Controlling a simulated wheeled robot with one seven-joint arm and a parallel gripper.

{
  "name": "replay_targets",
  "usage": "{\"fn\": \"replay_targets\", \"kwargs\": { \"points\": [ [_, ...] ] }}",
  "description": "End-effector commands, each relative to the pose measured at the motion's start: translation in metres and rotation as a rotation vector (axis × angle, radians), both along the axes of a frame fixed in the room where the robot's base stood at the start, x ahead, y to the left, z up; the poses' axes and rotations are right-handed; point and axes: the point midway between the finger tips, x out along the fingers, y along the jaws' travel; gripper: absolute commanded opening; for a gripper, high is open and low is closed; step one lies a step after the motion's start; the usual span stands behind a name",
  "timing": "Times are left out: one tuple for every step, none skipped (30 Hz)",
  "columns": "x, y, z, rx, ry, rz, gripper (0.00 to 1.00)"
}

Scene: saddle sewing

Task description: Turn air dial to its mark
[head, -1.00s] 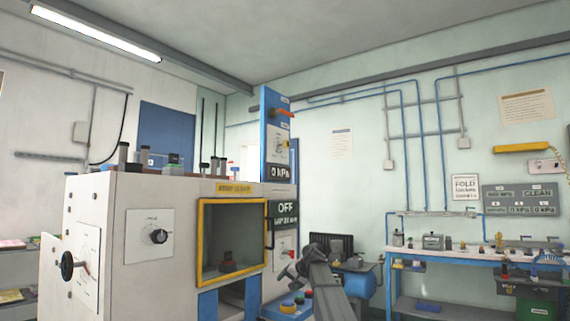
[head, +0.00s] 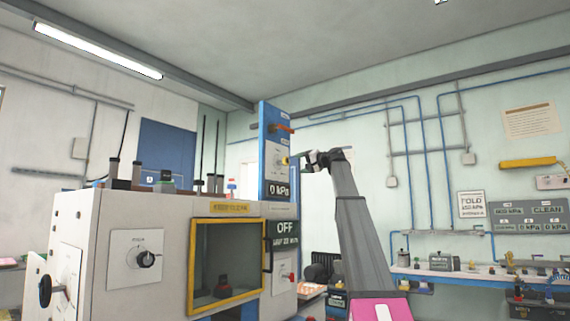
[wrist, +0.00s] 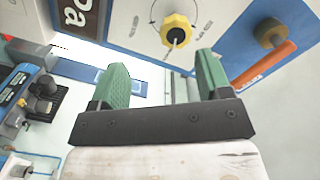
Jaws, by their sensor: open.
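The air dial (wrist: 177,30) is a yellow knob with a pale pointer on a white panel with printed marks. In the head view the dial (head: 286,160) is small on the blue column, above a display reading 0 kPa (head: 279,190). Which mark the pointer meets is too small to tell. My gripper (wrist: 161,70) has green fingers spread apart with nothing between them. The dial lies beyond the fingertips, toward the right finger, and appears apart from them. In the head view my gripper (head: 308,158) is just right of the dial.
An orange lever (wrist: 264,62) sits on the blue column close to the dial; it also shows above the dial in the head view (head: 282,128). A cream machine with a yellow-framed window (head: 227,265) stands left. A workbench (head: 450,273) is at the right.

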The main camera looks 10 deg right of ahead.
Motion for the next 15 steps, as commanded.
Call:
{"fn": "replay_targets", "kwargs": {
  "points": [
    [-0.001,-0.001,0.013,0.007,-0.009,0.003,0.71],
    [-0.003,-0.002,0.017,0.010,-0.013,0.005,0.71],
    [-0.004,-0.002,0.021,0.012,-0.017,0.006,0.71],
    [-0.004,-0.001,0.023,0.013,-0.018,0.007,0.71],
    [-0.004,-0.001,0.024,0.014,-0.019,0.007,0.71],
    [-0.004,0.000,0.024,0.014,-0.018,0.007,0.71],
    [-0.003,0.001,0.024,0.015,-0.019,0.008,0.71],
    [-0.002,0.002,0.023,0.014,-0.018,0.007,0.71],
    [0.001,0.004,0.023,0.014,-0.018,0.007,0.71],
    [0.003,0.006,0.023,0.014,-0.017,0.008,0.71],
    [0.005,0.008,0.023,0.014,-0.017,0.008,0.71],
    [0.008,0.011,0.023,0.014,-0.017,0.008,0.71],
    [0.011,0.014,0.023,0.014,-0.017,0.008,0.71],
    [0.014,0.016,0.023,0.014,-0.017,0.009,0.71],
    [0.019,0.021,0.023,0.014,-0.017,0.008,0.71]
  ]
}}
